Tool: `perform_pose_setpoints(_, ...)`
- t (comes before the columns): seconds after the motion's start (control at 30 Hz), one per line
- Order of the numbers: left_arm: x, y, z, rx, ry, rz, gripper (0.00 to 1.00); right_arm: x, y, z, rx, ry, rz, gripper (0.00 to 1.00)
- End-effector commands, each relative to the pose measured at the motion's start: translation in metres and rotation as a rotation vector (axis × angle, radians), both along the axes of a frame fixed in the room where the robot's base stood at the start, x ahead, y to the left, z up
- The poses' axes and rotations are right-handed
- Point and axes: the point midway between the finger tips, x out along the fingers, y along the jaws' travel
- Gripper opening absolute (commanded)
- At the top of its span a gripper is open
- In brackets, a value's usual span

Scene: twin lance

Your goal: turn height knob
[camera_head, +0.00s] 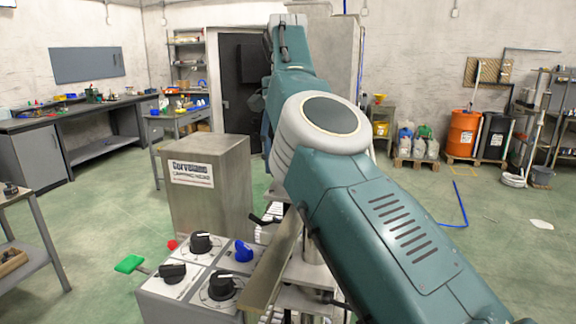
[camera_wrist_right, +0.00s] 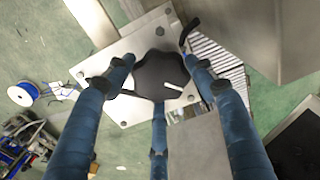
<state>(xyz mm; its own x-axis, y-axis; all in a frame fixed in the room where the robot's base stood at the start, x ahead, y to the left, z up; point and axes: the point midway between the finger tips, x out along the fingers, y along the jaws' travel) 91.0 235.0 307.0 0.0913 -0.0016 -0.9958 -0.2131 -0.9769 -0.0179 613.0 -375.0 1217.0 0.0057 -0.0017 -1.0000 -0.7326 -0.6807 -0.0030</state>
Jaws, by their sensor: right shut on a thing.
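In the right wrist view, a black lobed knob (camera_wrist_right: 158,72) sits on a light grey plate (camera_wrist_right: 127,106) with bolt holes. My right gripper (camera_wrist_right: 159,78) has its blue fingers closed around this knob, two from the sides and one from below in the picture. In the head view, my teal right arm crosses the right half and hides this knob and my right gripper. My left gripper is in neither view.
In the head view, a control box (camera_head: 193,285) carries several dark knobs and a blue knob (camera_head: 243,251). Behind it stands a metal cabinet (camera_head: 212,188). A green paddle-shaped piece (camera_head: 129,263) sticks out left of the box. A roller track (camera_wrist_right: 212,58) lies beside the plate.

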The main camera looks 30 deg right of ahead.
Motion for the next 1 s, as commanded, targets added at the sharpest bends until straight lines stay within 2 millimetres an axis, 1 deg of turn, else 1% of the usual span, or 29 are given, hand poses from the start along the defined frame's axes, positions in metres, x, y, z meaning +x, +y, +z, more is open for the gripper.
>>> perform_pose_setpoints(0.03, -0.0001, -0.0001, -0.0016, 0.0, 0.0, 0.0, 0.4, -0.0013, 0.0039, -0.0043, 0.01, 0.012, 0.023, 0.29)
perform_pose_setpoints(0.3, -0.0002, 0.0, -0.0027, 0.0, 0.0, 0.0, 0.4, -0.0015, 0.0039, -0.005, 0.012, 0.013, 0.079, 0.29)
perform_pose_setpoints(0.7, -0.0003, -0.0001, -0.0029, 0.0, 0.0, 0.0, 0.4, -0.0016, 0.0037, -0.0058, 0.013, 0.015, 0.083, 0.29)
perform_pose_setpoints(0.73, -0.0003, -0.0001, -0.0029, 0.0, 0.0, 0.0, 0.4, -0.0016, 0.0037, -0.0059, 0.013, 0.015, 0.083, 0.57)
perform_pose_setpoints(0.8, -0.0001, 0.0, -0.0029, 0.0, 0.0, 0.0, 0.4, -0.0017, 0.0035, -0.0057, 0.012, 0.016, 0.083, 0.71)
perform_pose_setpoints(0.83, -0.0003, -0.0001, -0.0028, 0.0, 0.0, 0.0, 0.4, -0.0017, 0.0033, -0.0053, 0.011, 0.015, 0.082, 0.74)
perform_pose_setpoints(1.0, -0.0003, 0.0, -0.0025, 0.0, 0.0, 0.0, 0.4, -0.0015, 0.0019, -0.0034, 0.008, 0.01, 0.08, 0.74)
